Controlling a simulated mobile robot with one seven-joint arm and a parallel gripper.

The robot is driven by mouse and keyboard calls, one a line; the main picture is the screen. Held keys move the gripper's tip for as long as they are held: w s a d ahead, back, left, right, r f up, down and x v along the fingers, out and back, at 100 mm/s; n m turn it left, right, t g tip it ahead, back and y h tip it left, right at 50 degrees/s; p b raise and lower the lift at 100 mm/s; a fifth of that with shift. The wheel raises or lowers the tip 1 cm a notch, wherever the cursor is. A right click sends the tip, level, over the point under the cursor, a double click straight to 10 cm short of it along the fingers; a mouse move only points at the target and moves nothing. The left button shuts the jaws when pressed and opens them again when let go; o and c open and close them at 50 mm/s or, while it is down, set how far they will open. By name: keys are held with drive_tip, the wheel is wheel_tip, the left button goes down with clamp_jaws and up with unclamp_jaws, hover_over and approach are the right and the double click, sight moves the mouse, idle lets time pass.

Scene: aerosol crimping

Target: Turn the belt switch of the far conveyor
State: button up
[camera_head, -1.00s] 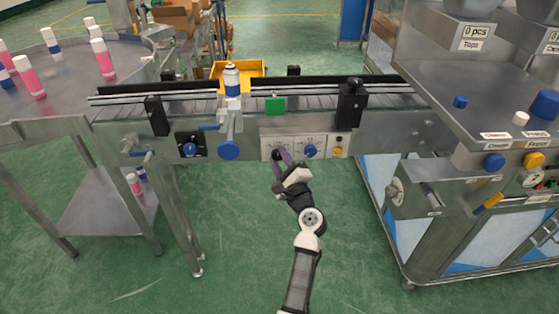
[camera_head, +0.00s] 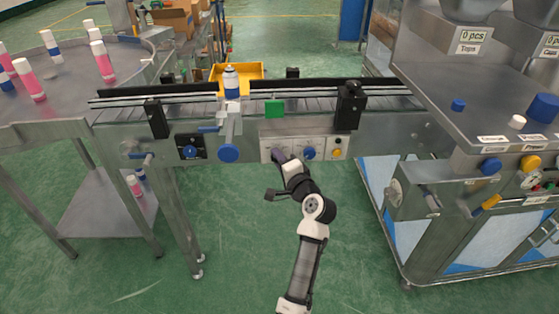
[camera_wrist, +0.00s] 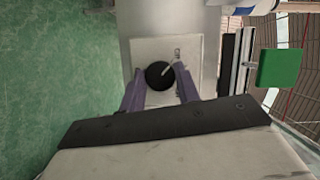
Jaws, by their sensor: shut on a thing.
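The black round knob (camera_wrist: 159,75) with a pale pointer line is on a light square plate (camera_wrist: 142,50) in the wrist view. The pointer slants up and to the right. My gripper (camera_wrist: 160,72) has its two purple fingers on either side of the knob and is shut on it. In the head view my gripper (camera_head: 280,156) is at the left part of the pale control panel (camera_head: 295,141) on the conveyor's (camera_head: 385,133) front face. There the gripper hides the knob.
A blue knob (camera_head: 309,153) and a yellow button (camera_head: 337,153) sit right of my gripper. A green block (camera_head: 275,108) is above the panel. A blue-and-white can (camera_head: 231,82) stands on the belt. Left is a round table (camera_head: 65,90) with bottles; right is a metal machine (camera_head: 470,105).

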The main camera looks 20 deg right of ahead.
drive_tip(key=shift+n, duration=0.3)
drive_tip(key=o, duration=1)
drive_tip(key=s+b, duration=0.1)
drive_tip(key=s, duration=0.3)
drive_tip(key=s+d, duration=0.1)
drive_tip(key=s, duration=0.4)
drive_tip(key=s+r+b, duration=0.1)
drive_tip(key=s, duration=0.3)
drive_tip(key=shift+s+d+b, duration=0.2)
drive_tip(key=shift+s+b, duration=0.15)
